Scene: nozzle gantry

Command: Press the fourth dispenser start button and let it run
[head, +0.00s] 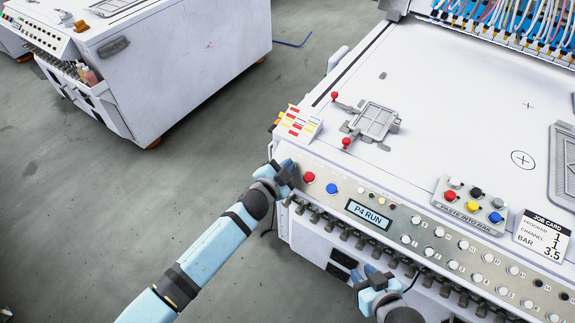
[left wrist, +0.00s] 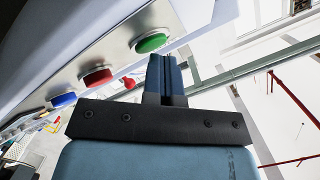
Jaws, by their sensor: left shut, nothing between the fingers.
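The control panel (head: 420,232) runs along the front edge of the white machine. Its display (head: 369,215) reads "P4 RUN". At its left end are a red button (head: 309,177) and a blue button (head: 331,188). The left wrist view shows a green button (left wrist: 149,42) beyond the red button (left wrist: 97,76) and blue button (left wrist: 64,99). My left gripper (head: 284,173) is shut and empty at the panel's left end, hiding the green button in the head view. Its fingertips (left wrist: 165,60) are close beside the green button; contact is unclear. My right gripper (head: 373,280) is below the panel; its jaw opening is unclear.
Several white buttons (head: 452,265) line the panel's right part, with nozzles (head: 345,233) below. A job card (head: 541,238) and a paste tray (head: 468,207) stand above them. Another white machine (head: 190,60) stands at upper left. Grey floor (head: 90,200) is clear between.

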